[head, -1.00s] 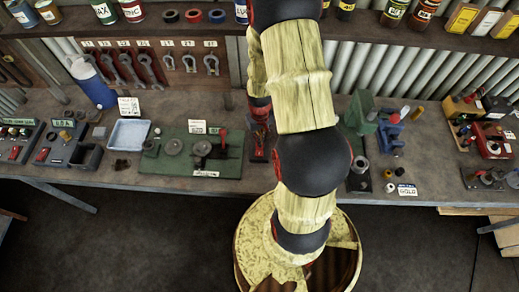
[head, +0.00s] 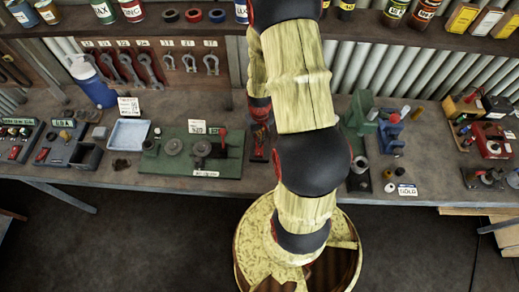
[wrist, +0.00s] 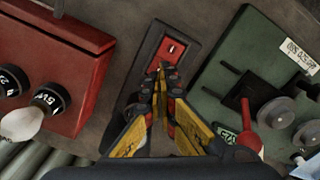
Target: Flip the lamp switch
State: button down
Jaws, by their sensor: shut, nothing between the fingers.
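The fingers hide the lower part of the black box. In the head view my arm covers most of this spot. No lamp can be made out.
A red box (wrist: 45,70) with dark knobs stands left of the switch in the wrist view. A green board (wrist: 250,70) with a red lever (wrist: 245,115) lies close on the right. Bench space between them is narrow. A blue tray (head: 128,134) lies farther left in the head view.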

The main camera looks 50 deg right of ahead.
jog(key=shift+f+b, duration=0.75)
jog(key=shift+f, duration=0.35)
dwell(0.5)
jog(key=shift+r+p, duration=2.35)
jog(key=shift+r, duration=1.2)
